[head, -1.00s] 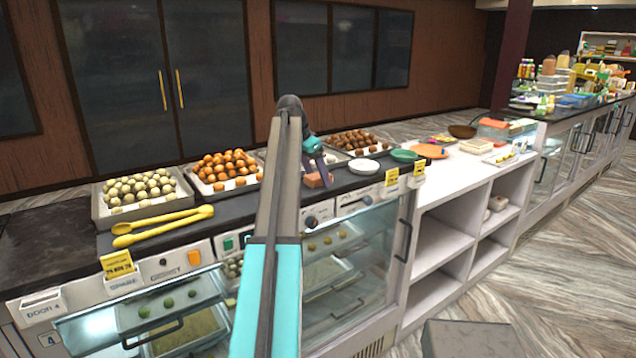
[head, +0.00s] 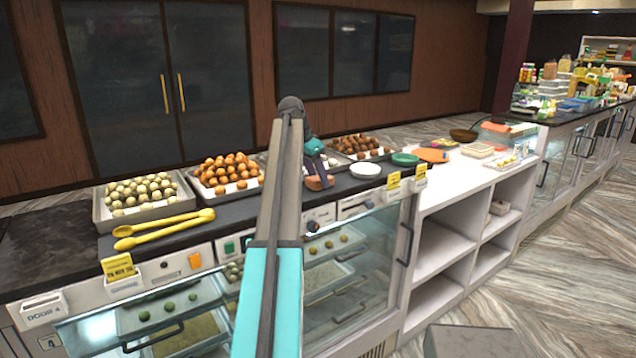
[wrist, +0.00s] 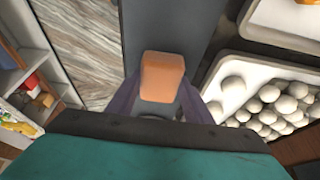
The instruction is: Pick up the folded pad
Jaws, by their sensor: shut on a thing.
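The folded pad is a small orange-brown block (head: 319,183) at the dark counter's front edge, left of a white plate. In the wrist view the pad (wrist: 163,76) stands out between the two purple fingers, over the dark counter strip. My gripper (head: 316,170) reaches down onto the pad and is shut on it; it also shows in the wrist view (wrist: 160,98). The pad's lower part is hidden by the gripper there. I cannot tell whether the pad touches the counter.
Trays of orange sweets (head: 228,172), pale sweets (head: 140,192) and brown sweets (head: 360,145) line the back of the counter. Yellow tongs (head: 165,228) lie at the left. The white plate (head: 366,170) and a green dish (head: 405,159) stand to the right.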

